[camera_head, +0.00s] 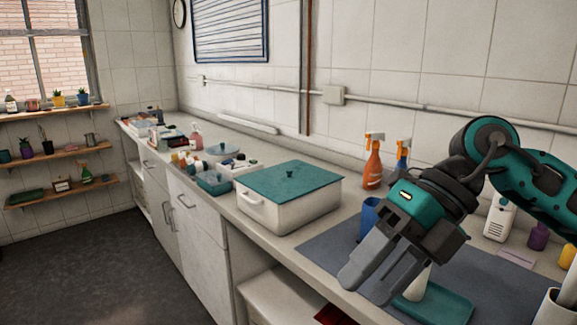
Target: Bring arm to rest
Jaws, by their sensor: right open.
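My right gripper (372,279) is at the lower right of the head view, with its arm coming in from the right. Its two grey fingers are apart and point down and to the left, above the grey mat (324,244) on the counter. I see nothing held between the fingers. A white object (419,284) stands on a teal tray (446,304) just behind the fingers, partly hidden by them. I cannot tell if they touch. My left gripper is not in view.
A white box with a teal lid (290,181) stands left of the gripper. An orange spray bottle (372,165), a blue cup (369,217) and a white bottle (499,219) stand nearby. More containers line the counter's far end. The dark floor (90,255) at left is clear.

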